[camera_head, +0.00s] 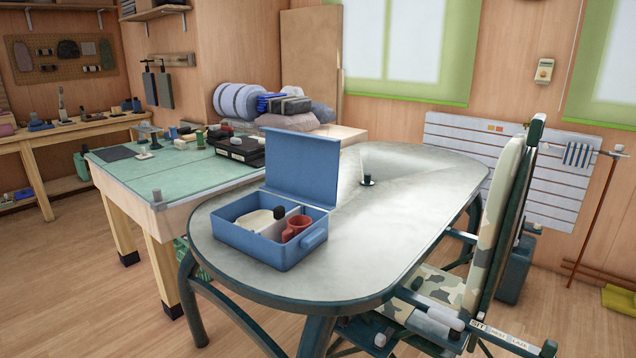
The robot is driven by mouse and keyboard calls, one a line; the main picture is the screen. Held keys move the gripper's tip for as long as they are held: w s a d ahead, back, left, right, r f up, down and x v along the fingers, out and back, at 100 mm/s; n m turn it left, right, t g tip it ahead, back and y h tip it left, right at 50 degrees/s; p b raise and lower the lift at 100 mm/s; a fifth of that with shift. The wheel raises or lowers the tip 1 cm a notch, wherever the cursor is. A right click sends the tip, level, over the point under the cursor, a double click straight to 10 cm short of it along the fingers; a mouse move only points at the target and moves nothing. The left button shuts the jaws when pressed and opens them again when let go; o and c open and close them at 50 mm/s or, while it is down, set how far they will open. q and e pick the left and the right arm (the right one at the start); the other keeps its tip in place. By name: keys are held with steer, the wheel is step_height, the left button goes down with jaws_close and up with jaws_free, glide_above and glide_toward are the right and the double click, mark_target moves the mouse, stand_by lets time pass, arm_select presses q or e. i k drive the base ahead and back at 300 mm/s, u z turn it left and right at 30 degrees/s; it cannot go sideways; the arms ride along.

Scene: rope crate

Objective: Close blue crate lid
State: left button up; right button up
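The blue crate (262,246) stands on the near left part of the grey oval table. Its blue lid (303,165) is open and stands roughly upright along the crate's back side. A divider splits the inside. A cream-coloured item with a dark end (255,220) lies in the left compartment, and a red cup-like item (297,227) sits in the right one. A handle sticks out at the crate's right end. Neither of my grippers shows in the head view.
The grey oval table (400,205) is mostly clear right of the crate, with a small dark object (367,180) on it. A camouflage chair (495,190) stands at the right. A green-topped workbench (150,175) with tools adjoins the table at left.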

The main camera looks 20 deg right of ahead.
mark_target(303, 167)
steer(key=k, duration=0.6)
steer(key=z, duration=2.25)
steer(key=i, duration=5.75)
steer(key=u, duration=4.4)
steer(key=i, duration=0.5)
steer(key=z, duration=0.15)
